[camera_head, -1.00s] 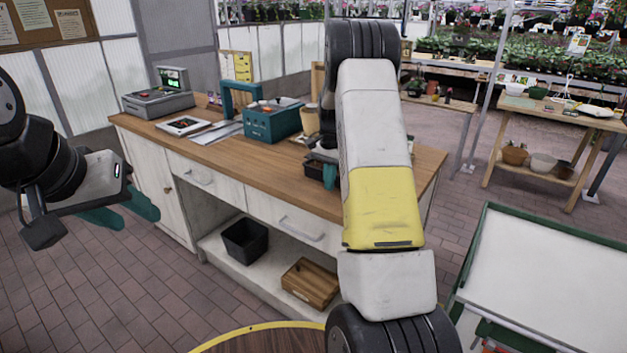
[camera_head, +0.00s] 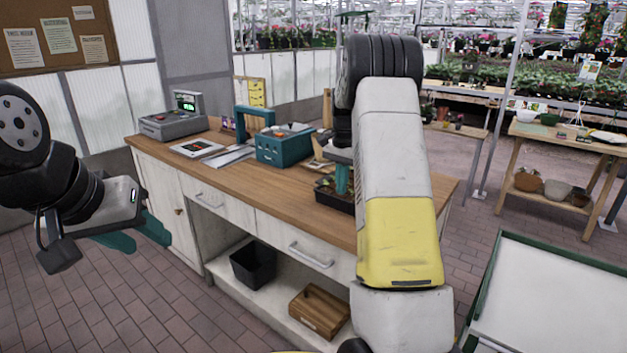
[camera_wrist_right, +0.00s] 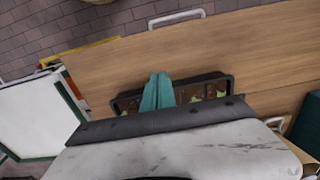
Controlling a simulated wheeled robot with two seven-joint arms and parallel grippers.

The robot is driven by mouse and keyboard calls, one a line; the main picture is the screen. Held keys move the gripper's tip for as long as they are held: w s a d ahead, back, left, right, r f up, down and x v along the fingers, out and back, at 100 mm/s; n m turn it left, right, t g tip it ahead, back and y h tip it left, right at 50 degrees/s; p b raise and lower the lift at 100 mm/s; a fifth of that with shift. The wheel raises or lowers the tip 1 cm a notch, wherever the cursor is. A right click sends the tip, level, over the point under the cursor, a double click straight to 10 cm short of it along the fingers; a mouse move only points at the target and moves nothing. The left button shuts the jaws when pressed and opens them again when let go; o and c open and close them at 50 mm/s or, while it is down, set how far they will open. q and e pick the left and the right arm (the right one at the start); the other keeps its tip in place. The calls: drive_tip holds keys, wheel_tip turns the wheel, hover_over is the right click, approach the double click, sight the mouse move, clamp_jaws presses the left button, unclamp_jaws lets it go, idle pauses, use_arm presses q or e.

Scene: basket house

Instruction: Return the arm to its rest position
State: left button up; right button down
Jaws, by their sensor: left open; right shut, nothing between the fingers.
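My right arm (camera_head: 395,150) reaches over the wooden-topped workbench (camera_head: 225,172). My right gripper (camera_head: 342,180) has its teal fingers pressed together and empty, pointing down above a black tray with small plants (camera_head: 328,197). In the right wrist view the shut fingers (camera_wrist_right: 157,92) overlap the middle of the tray (camera_wrist_right: 218,87); whether they touch it I cannot tell. My left gripper (camera_head: 135,238) hangs at the left, in front of the bench, with its teal fingers apart and nothing between them.
A teal toolbox-like carrier (camera_head: 283,147), papers (camera_head: 197,148) and a grey device (camera_head: 172,124) stand on the bench. A black bin (camera_head: 254,264) and wooden box (camera_head: 319,312) are on its lower shelf. A white green-edged table (camera_head: 545,300) stands at the right. Brick floor lies between.

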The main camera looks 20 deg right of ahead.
drive_tip(key=s+a+r+n+t+y, duration=0.1)
drive_tip(key=s+a+r+n+t, duration=0.1)
drive_tip(key=s+a+r, duration=0.35)
drive_tip(key=s+a+r+n+t, duration=0.1)
drive_tip(key=s+a+r+n, duration=0.15)
drive_tip(key=s+r, duration=0.55)
drive_tip(key=s+a+n+t, duration=0.1)
drive_tip(key=s+a+n, duration=0.2)
drive_tip(key=s, duration=0.6)
drive_tip(key=s+a+n+t+y, duration=0.1)
drive_tip(key=s+a+n+t, duration=0.1)
drive_tip(key=s, duration=0.8)
drive_tip(key=shift+s+a+n, duration=0.3)
drive_tip(key=shift+a+n, duration=0.45)
drive_tip(key=shift+a, duration=0.35)
